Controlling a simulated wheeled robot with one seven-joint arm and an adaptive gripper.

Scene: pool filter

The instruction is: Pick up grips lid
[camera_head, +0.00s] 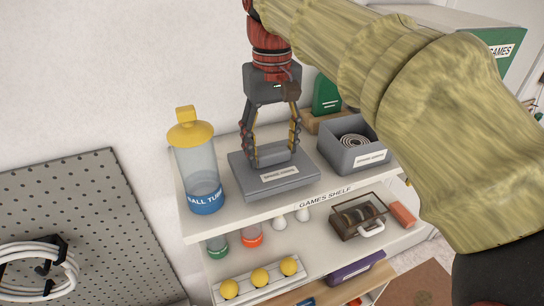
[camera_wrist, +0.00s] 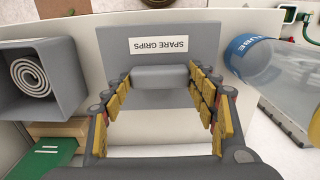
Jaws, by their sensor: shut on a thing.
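The grips lid (camera_head: 240,175) is a flat grey panel with a white label and a raised grey handle (camera_wrist: 160,77) in its middle. It is on the top of the games shelf in the head view. In the wrist view the lid (camera_wrist: 205,40) shows the label "SPARE GRIPS". My gripper (camera_head: 274,160) points down over the lid, its fingers on both sides of the handle. In the wrist view my gripper (camera_wrist: 160,82) is shut on the handle. I cannot tell whether the lid is lifted or what lies under it.
A clear ball tube (camera_head: 197,165) with a yellow cap stands left of the lid. A grey open box (camera_head: 352,160) with coiled rings stands to the right. A green object (camera_head: 326,95) is behind. The lower shelf (camera_head: 310,235) holds balls, jars and a case.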

